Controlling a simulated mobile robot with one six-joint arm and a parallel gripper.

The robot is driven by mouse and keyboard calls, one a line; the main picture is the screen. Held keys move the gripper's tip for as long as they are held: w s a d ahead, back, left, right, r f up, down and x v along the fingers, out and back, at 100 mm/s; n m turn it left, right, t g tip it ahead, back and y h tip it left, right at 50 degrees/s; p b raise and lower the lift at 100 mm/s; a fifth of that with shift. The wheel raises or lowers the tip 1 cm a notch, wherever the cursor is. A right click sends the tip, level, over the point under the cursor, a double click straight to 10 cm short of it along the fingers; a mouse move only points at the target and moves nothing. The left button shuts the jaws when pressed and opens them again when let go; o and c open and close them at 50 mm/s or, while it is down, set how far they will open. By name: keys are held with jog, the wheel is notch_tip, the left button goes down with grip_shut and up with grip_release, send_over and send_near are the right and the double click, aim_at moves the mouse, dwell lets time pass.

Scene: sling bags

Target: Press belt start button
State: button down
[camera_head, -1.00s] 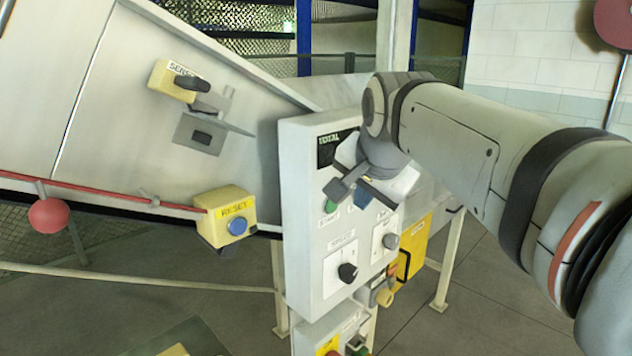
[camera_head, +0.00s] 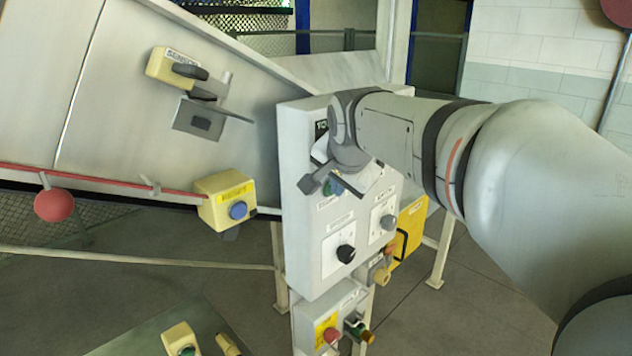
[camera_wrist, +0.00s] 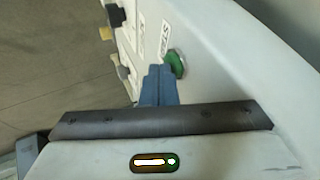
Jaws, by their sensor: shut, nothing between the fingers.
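The green start button (camera_wrist: 176,63) sits on the pale control panel beside a label partly reading "START". In the wrist view, my gripper (camera_wrist: 158,72) is shut and empty, its blue fingertips just left of the button. The tips look very close to it, but I cannot tell whether they touch. In the head view, my gripper (camera_head: 350,188) is in front of the upper part of the control panel (camera_head: 298,245) and largely covers the button and the display above it.
A smaller box below carries a red button (camera_head: 332,336).

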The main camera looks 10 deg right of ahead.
jog(key=shift+w+a+r, duration=0.15)
jog(key=shift+w+a, duration=0.25)
jog(key=shift+w, duration=0.05)
jog(key=s+d+r+b, duration=0.2)
jog(key=s+r, duration=0.6)
jog(key=s, duration=0.1)
jog(key=shift+s+d+b, duration=0.15)
jog(key=shift+s+b, duration=0.1)
jog(key=shift+b, duration=0.05)
dwell(0.4)
